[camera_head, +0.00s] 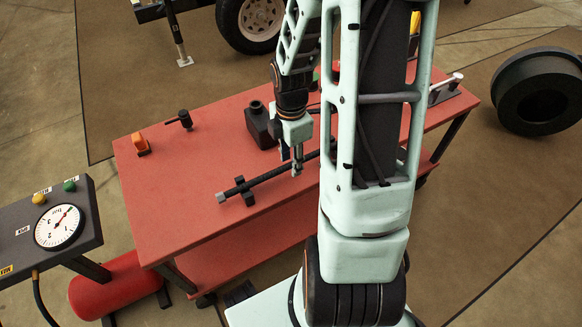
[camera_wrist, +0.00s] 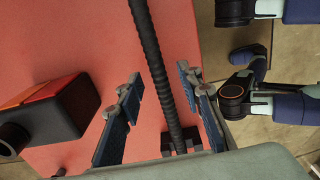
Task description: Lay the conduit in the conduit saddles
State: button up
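The conduit (camera_head: 268,179) is a long dark ribbed rod with a pale grey end cap, running diagonally across the red cart top (camera_head: 185,205). Near its capped end it crosses a small black saddle (camera_head: 250,199); whether it is fully seated there I cannot tell. The far end is hidden behind my arm. My gripper (camera_head: 297,170) is at the conduit, pointing down. In the wrist view the conduit (camera_wrist: 160,65) passes between my open fingers (camera_wrist: 165,90), with gaps on both sides. A black saddle (camera_wrist: 182,143) shows under the conduit there.
A black block with a round neck (camera_head: 259,122) stands close behind my gripper. An orange part (camera_head: 140,144) and a small black handled part (camera_head: 184,119) are at the cart's back left. A gauge panel (camera_head: 55,228) is at left. The cart's front left is clear.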

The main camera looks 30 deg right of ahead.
jog(key=shift+f, duration=0.2)
jog(key=shift+c, duration=0.4)
grip_shut()
jog(key=shift+r, duration=0.15)
